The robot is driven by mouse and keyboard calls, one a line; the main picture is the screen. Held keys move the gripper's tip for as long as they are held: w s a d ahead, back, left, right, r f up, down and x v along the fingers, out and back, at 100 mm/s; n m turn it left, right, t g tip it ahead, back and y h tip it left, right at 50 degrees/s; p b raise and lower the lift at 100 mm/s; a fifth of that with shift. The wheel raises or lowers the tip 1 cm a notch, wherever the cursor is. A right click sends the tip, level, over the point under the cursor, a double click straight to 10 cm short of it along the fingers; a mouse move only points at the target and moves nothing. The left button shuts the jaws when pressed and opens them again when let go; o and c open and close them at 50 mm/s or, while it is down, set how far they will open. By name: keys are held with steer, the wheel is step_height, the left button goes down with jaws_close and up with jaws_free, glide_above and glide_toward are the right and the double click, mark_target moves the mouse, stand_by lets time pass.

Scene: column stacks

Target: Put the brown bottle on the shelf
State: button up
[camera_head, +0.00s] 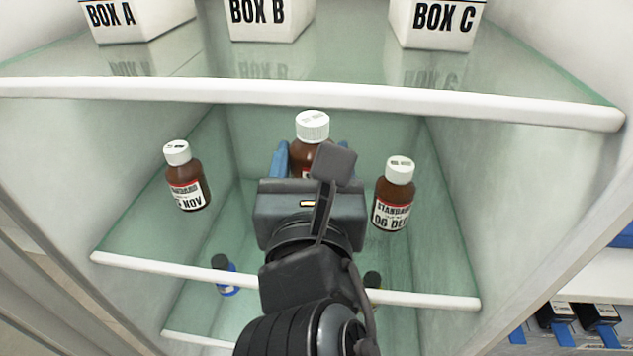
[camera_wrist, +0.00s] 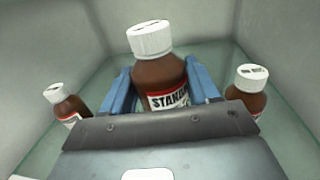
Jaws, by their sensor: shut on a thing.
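The brown bottle (camera_head: 311,128) with a white cap is in the middle of the glass shelf (camera_head: 238,246), between two similar bottles. It also shows upright in the wrist view (camera_wrist: 157,72), with a label reading "STAN...". My gripper (camera_head: 309,160) is shut on this bottle, with one blue finger on each side of it. In the wrist view the blue fingers (camera_wrist: 161,90) flank the bottle. The bottle's base is hidden behind my gripper, so I cannot tell whether it touches the shelf.
A brown bottle (camera_head: 186,180) stands at left and another (camera_head: 394,195) at right, close to my gripper. Above is a shelf edge (camera_head: 330,94) with BOX A (camera_head: 135,18), BOX B (camera_head: 268,18) and BOX C (camera_head: 436,22). Small dark-capped bottles (camera_head: 224,276) stand on the level below.

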steer(key=w+f, duration=0.1)
steer(key=w, duration=0.2)
steer(key=shift+f, duration=0.35)
step_height(320, 180, down, 5)
steer(key=shift+r+b, duration=0.1)
steer(key=shift+b, duration=0.5)
steer(key=shift+w+f, duration=0.2)
steer(key=shift+f, duration=0.05)
steer(key=shift+f, duration=0.15)
steer(key=o, duration=1.2)
steer(key=shift+c, duration=0.2)
